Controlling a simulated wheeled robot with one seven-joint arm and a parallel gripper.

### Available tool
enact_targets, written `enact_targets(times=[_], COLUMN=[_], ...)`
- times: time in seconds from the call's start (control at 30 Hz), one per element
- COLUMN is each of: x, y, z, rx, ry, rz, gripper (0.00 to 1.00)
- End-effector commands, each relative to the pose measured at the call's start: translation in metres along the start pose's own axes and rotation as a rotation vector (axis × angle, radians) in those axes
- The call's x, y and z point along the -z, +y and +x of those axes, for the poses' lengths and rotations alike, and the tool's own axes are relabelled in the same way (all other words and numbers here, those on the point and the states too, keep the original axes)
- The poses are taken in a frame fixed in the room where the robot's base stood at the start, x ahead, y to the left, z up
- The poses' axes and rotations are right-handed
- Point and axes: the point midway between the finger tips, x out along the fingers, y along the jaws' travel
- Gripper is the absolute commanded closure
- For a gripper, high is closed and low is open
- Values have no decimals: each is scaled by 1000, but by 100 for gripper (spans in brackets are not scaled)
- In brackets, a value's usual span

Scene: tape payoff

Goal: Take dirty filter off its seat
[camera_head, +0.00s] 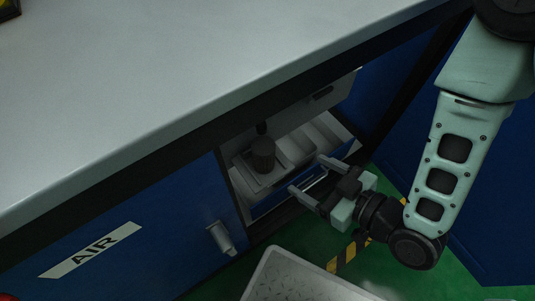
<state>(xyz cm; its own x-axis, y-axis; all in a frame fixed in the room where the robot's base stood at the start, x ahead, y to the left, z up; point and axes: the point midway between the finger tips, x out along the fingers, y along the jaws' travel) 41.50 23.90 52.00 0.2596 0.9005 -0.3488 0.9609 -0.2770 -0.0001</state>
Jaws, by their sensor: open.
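The dirty filter looks to be the dark cylinder (263,154) standing upright on a pale square seat (253,178) inside the open cabinet bay. A small dark knob or fitting shows just above it. My gripper (306,174) is open, in front of the bay, to the right of and a little below the cylinder. Its two pale fingers point left toward the bay, with nothing between them. The fingers are apart from the cylinder. The foot of the cylinder meets the seat, but how it is held there is too dark to tell.
A grey worktop (150,80) overhangs the bay. A pale drawer front (305,108) and a compartmented tray (322,135) lie beside the cylinder. A blue door marked AIR (120,265) with a handle (221,238) is at left. A metal tread plate (300,280) lies below on green floor.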

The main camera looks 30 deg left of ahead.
Motion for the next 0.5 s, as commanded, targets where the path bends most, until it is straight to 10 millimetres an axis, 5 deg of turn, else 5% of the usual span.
enact_targets(times=[0.5], x=[-5], y=[0], z=[39], rx=[1], ry=[10], rz=[-3], gripper=[24])
